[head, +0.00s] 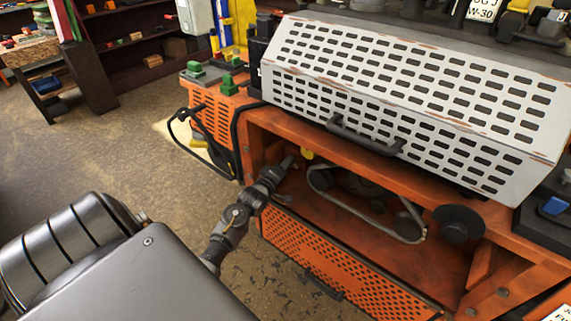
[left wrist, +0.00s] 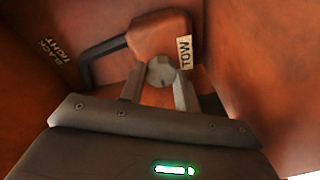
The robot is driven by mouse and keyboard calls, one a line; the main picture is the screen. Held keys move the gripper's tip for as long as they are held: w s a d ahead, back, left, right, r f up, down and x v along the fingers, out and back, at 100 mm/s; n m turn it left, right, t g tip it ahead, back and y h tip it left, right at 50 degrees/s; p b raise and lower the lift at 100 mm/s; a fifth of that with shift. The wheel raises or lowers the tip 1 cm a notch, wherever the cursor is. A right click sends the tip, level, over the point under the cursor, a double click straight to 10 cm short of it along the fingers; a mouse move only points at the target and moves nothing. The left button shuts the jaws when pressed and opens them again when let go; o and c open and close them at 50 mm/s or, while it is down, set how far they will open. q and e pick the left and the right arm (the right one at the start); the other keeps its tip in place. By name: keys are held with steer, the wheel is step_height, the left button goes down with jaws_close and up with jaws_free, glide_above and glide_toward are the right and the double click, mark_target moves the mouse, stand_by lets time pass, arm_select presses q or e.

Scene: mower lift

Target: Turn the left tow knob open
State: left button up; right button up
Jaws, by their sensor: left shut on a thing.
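The tow knob (left wrist: 160,72) is a small grey round knob beside a white label reading TOW (left wrist: 184,53). It sits between the fingers of my left gripper (left wrist: 159,88), which is shut on it. In the head view my left gripper (head: 286,165) reaches into the open left front of the orange machine (head: 349,165). The knob cannot be made out there. My right gripper is in neither view.
A black bent bar (left wrist: 100,47) runs close to the knob, and orange walls close in on both sides. A grey slotted cover (head: 405,95) with a dark handle (head: 365,136) lies above the opening. An orange perforated panel (head: 340,265) is below.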

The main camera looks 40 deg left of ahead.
arm_select(q)
steer(key=o, duration=1)
steer(key=shift+c, duration=0.2)
steer(key=shift+s, duration=0.1)
steer(key=s+d, duration=0.1)
steer(key=s, duration=0.9)
steer(key=shift+s+d+b, duration=0.25)
steer(key=shift+d+b, duration=0.1)
steer(key=shift+b, duration=0.1)
steer(key=shift+d, duration=0.1)
